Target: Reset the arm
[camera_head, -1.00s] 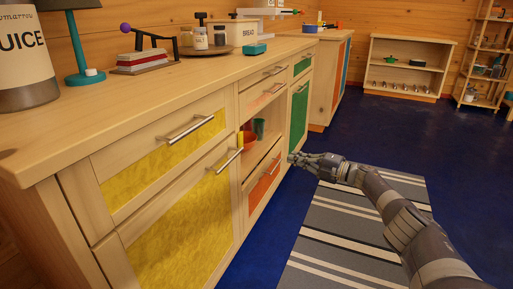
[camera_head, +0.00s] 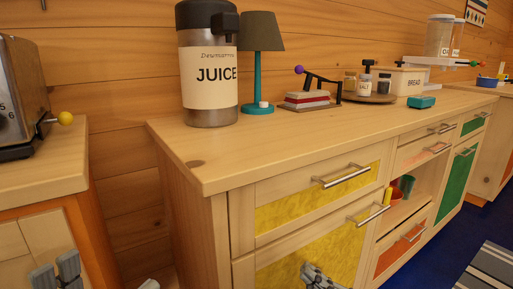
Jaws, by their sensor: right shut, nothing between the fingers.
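My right gripper (camera_head: 322,276) shows at the bottom edge, in front of the yellow lower door of the counter. It is shut and empty, and most of it is cut off by the frame. Grey fingertips that look like my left gripper (camera_head: 56,272) show at the bottom left, in front of the left cabinet. Its arm is out of view, and the gap between its fingers is not clear.
The wooden counter (camera_head: 225,168) holds a juice dispenser (camera_head: 210,85), a teal lamp (camera_head: 258,68) and a bread box (camera_head: 404,81). A left cabinet (camera_head: 45,165) bears a dark appliance (camera_head: 20,95). Bar handles (camera_head: 346,177) stick out. Blue floor and a striped rug (camera_head: 492,270) lie at right.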

